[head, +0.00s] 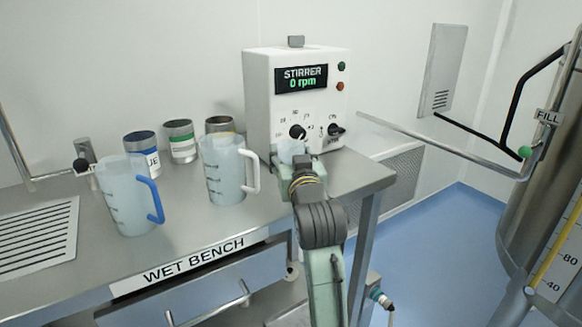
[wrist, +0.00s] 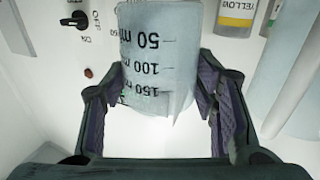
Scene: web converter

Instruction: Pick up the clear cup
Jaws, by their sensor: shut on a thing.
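The clear cup (wrist: 160,60) is a small translucent beaker with 50, 100 and 150 ml marks. In the wrist view it sits between the two dark finger pads of my gripper (wrist: 162,82), which is shut on it. In the head view the cup (head: 291,148) shows as a pale shape in front of the stirrer's panel, at the end of my arm. My gripper (head: 297,168) partly hides it there. I cannot tell whether its base touches the bench.
The white stirrer (head: 262,110) stands right behind the cup. A white-handled jug (head: 222,172), a blue-handled jug (head: 125,200) and labelled cans, one green-banded (head: 181,145), stand to the left on the wet bench (head: 185,225). A metal tank (head: 545,180) is at far right.

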